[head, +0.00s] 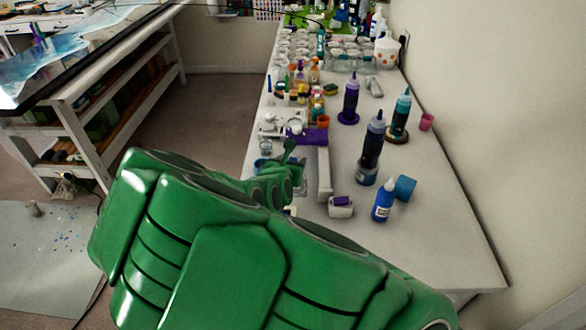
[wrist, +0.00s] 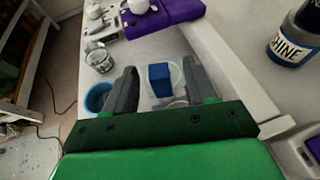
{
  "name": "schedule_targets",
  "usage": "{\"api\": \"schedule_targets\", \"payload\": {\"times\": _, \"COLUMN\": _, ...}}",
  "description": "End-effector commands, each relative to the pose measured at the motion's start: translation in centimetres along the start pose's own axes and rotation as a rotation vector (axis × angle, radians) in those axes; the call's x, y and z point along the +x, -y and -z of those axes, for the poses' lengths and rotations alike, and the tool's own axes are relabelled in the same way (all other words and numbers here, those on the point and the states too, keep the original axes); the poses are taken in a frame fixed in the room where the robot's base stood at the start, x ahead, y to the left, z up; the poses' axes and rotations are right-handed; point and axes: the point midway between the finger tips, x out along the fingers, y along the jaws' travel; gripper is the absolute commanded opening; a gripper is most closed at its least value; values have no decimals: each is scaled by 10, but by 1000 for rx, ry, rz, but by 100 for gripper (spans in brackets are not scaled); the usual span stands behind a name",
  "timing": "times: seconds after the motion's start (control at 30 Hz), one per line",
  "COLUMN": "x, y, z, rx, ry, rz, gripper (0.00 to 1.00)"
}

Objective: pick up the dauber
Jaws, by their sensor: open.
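A small dark blue block (wrist: 160,80) shows between my fingers in the wrist view, on or beside a pale, clear round piece on the white table (head: 444,220). It may be the dauber; I cannot tell for sure. In the head view my green arm hides that spot. My gripper (wrist: 161,67) is open and its two grey fingers stand apart, one on each side of the block. No contact with the block is visible. In the head view my gripper (head: 290,165) is mostly hidden behind my arm.
A long white bar (wrist: 235,75) lies right of my gripper. A blue cup (wrist: 98,97) and a glass jar (wrist: 98,57) stand left. A purple item (wrist: 165,17) lies beyond. Several bottles, including a blue one (head: 382,203), stand right. The table's front right is clear.

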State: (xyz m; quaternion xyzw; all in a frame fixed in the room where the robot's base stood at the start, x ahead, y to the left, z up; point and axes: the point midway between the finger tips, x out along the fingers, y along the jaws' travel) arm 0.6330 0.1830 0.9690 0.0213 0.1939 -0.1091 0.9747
Motion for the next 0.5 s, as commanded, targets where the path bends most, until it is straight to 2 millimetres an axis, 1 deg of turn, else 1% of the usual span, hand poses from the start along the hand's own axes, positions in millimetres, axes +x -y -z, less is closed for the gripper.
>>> {"api": "schedule_targets", "payload": {"times": 0.03, "x": 5, "y": 0, "z": 0, "rx": 0, "ry": 0, "rz": 1, "gripper": 55}}
{"api": "schedule_targets", "payload": {"times": 0.3, "x": 30, "y": -2, "z": 0, "rx": 2, "ry": 2, "rz": -1, "gripper": 55}}
{"api": "schedule_targets", "payload": {"times": 0.5, "x": 42, "y": -1, "z": 2, "rx": 0, "ry": -1, "rz": 0, "gripper": 55}}
